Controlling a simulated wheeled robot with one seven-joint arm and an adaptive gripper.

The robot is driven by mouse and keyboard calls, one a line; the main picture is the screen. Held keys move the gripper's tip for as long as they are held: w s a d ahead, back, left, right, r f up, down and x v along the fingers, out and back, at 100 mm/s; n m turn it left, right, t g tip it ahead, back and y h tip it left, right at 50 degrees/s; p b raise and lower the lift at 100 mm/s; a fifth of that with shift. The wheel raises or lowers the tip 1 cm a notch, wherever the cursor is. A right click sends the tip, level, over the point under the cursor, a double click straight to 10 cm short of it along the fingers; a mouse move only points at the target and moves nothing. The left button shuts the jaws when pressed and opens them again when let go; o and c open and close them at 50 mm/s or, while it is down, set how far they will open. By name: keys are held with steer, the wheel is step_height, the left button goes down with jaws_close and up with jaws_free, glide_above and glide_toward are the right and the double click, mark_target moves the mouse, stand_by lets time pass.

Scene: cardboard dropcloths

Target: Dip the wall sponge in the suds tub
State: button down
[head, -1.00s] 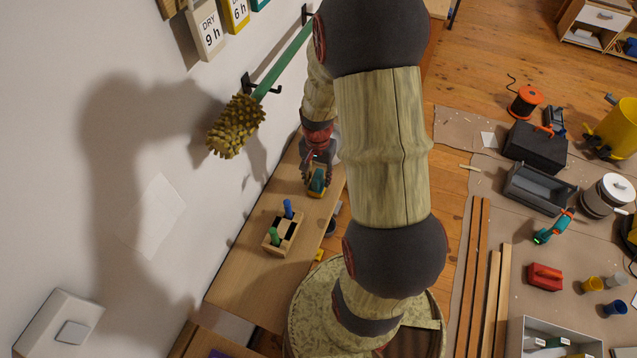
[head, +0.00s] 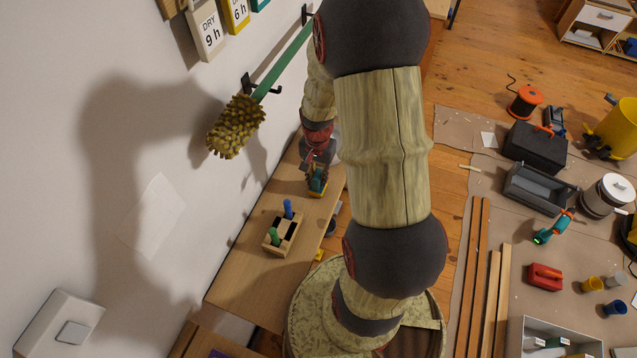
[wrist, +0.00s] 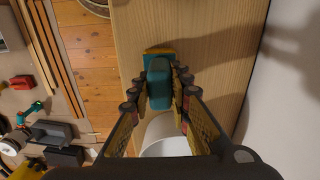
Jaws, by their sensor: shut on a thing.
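The wall sponge (wrist: 158,82) has a teal grip and a yellow base. It is at the bench surface in the wrist view, and it shows small in the head view (head: 317,182). My gripper (wrist: 160,77) is shut on its teal grip, one finger on each side. A white round tub (wrist: 158,131), which looks like the suds tub, stands on the bench close beside the sponge, nearer my wrist. My gripper hides part of the tub, and its contents are not clear. I cannot tell whether the sponge touches the bench.
The wooden bench (head: 245,278) runs along the white wall. A small wooden block (head: 282,236) holding blue and green pegs stands on it. A green pole with a fuzzy roller (head: 236,127) hangs on the wall above. The bench between sponge and block is clear.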

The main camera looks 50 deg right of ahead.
steer(key=shift+r+p, duration=2.7)
steer(key=shift+r, duration=0.8)
steer(key=w+d+r+p, duration=0.65)
steer(key=w+d, duration=0.25)
steer(key=d, duration=0.4)
steer(key=shift+s+d+f+b, duration=0.15)
steer(key=shift+f+b, duration=1.8)
steer(key=shift+f, duration=1.1)
steer(key=shift+d+f+b, duration=0.15)
steer(key=shift+f+b, duration=1.75)
steer(key=shift+f, duration=1.1)
step_height(320, 180, up, 8)
steer(key=p, duration=0.5)
steer(key=shift+r, duration=0.1)
